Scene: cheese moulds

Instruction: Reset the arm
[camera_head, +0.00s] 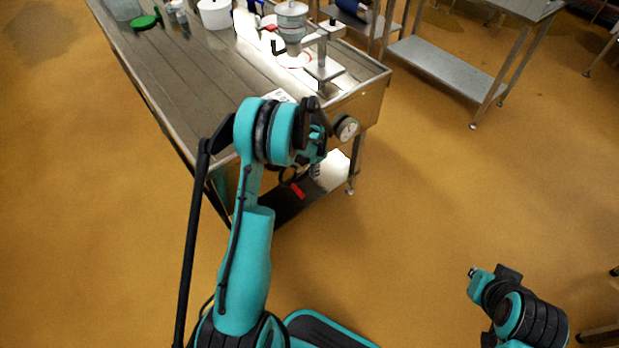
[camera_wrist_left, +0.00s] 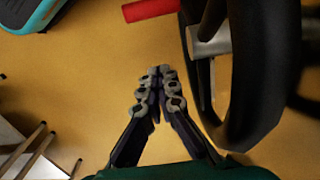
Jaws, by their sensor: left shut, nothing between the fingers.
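My left arm reaches up from the bottom of the head view to the near end of the steel table (camera_head: 185,80). My left gripper (camera_head: 315,171) hangs beside that end, partly hidden by its own wrist. In the left wrist view the left gripper (camera_wrist_left: 155,82) has its grey ribbed fingers together, with nothing between them. A black handwheel (camera_wrist_left: 262,85) with a red handle (camera_wrist_left: 150,9) is close to the right of the fingers, apart from them. My right arm shows at the lower right of the head view; I cannot make out its gripper.
A cheese press (camera_head: 291,22) stands on the table, with a white pot (camera_head: 214,13) and a green item (camera_head: 146,21) farther left. A round gauge (camera_head: 346,128) sits at the table's near end. Another steel table (camera_head: 447,68) is at the upper right. Floor between is clear.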

